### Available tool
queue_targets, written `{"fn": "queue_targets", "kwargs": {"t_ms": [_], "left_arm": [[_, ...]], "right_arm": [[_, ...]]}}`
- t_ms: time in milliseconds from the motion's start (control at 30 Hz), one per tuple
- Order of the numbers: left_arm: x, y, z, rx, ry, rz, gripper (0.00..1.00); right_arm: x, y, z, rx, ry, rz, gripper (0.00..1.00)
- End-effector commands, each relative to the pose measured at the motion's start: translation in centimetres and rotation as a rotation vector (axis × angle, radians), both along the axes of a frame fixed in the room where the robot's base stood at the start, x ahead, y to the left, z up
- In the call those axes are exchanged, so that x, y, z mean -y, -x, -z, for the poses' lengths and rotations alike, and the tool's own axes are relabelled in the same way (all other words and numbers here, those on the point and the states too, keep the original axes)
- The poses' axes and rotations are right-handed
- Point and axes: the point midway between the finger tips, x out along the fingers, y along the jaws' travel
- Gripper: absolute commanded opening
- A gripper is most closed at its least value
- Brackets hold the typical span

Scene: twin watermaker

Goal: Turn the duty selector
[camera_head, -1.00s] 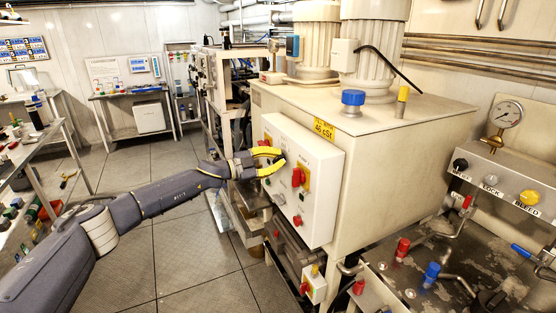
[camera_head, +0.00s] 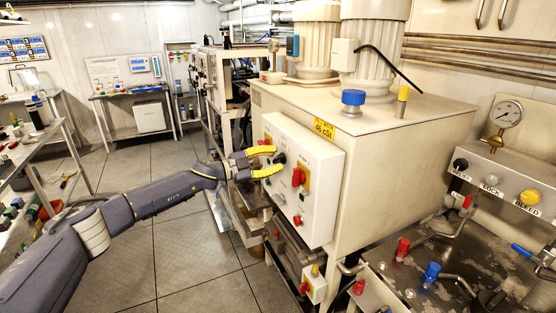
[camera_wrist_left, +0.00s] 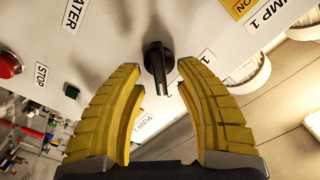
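The duty selector is a black knob (camera_wrist_left: 158,66) on a white control panel (camera_head: 318,212). In the head view the knob (camera_head: 281,158) shows just beyond my left fingertips. My left gripper (camera_head: 276,160) has its yellow fingers spread apart, one above the other in the head view. In the left wrist view the open fingers (camera_wrist_left: 160,75) stand on either side of the knob's near end, apart from it, with nothing between them. A printed "1" label sits beside the knob. My right gripper is not in view.
A red handle on a yellow plate (camera_head: 306,179) sits right of the knob on the same panel. A red stop button (camera_wrist_left: 8,64) shows at the left in the left wrist view. A pressure gauge (camera_head: 507,114) stands at the right.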

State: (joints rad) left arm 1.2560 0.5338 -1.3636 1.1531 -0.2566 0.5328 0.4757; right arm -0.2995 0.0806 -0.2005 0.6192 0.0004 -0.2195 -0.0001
Motion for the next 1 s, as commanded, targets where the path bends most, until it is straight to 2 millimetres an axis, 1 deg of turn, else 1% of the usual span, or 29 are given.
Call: {"fn": "queue_targets", "kwargs": {"t_ms": [33,200,400,500,600,700,1000], "left_arm": [[-0.9,0.4,0.1,0.0,-0.001,-0.002,0.34],[-3.6,1.9,0.0,0.0,-0.001,-0.002,0.34],[-6.3,3.6,0.1,0.0,-0.001,-0.001,0.34],[-7.3,4.2,0.0,0.0,-0.001,-0.001,0.34],[-8.2,4.6,0.0,0.001,0.0,-0.001,0.34],[-8.6,4.9,0.0,0.002,-0.001,0.0,0.34],[-9.0,5.1,0.0,0.002,-0.001,0.0,0.34]], "right_arm": [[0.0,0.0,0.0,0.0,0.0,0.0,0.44],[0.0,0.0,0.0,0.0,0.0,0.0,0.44],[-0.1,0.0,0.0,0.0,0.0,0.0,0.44],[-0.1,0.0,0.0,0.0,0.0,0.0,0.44],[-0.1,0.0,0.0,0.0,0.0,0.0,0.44],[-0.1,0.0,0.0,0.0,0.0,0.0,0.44],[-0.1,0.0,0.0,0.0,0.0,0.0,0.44]]}}
